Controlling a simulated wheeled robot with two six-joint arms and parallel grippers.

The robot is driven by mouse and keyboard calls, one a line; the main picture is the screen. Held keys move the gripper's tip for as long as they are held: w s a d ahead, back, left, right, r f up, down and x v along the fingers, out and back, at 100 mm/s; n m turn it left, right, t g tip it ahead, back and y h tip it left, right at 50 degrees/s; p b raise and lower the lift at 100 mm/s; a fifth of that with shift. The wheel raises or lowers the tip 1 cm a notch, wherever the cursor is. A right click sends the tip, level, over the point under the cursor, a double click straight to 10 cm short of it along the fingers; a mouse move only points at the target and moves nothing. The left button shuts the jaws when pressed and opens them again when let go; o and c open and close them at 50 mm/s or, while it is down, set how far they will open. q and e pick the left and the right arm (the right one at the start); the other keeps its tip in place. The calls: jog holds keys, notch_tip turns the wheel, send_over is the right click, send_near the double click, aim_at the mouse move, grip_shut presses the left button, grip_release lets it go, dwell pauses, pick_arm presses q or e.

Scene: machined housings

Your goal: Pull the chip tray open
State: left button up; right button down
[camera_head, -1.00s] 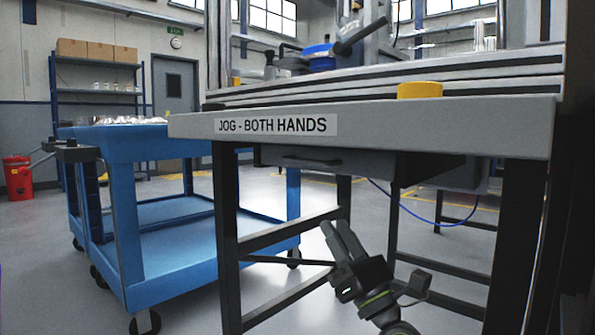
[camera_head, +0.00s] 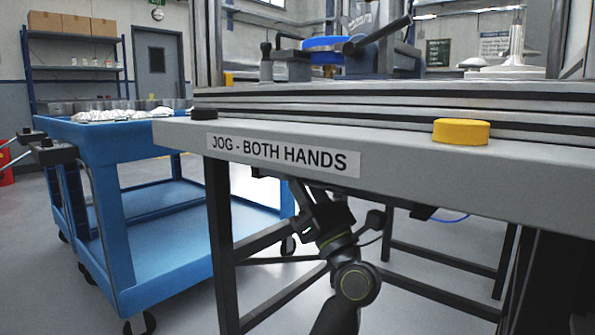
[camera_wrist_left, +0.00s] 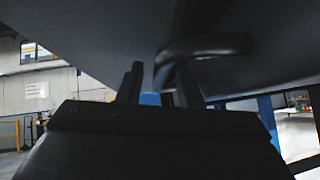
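My left gripper (camera_head: 303,188) reaches up under the front edge of the bench in the head view, its fingertips partly hidden by the bench apron. In the left wrist view its two fingers (camera_wrist_left: 157,88) stand apart, pointing at a dark curved bar handle (camera_wrist_left: 215,45). One end of the handle bends down in the gap between the fingers; I cannot tell whether they touch it. The handle hangs under a dark surface, and the chip tray's outline is not clear. In the head view the bench apron hides the tray front. My right gripper is not in view.
The bench apron (camera_head: 400,188) with a "JOG - BOTH HANDS" label (camera_head: 282,155) lies just above my gripper. A yellow button (camera_head: 461,131) and a black button (camera_head: 204,114) sit on it. A blue cart (camera_head: 115,200) stands to the left. Bench legs flank my arm.

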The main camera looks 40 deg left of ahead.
pick_arm(q)
grip_shut()
dwell(0.5)
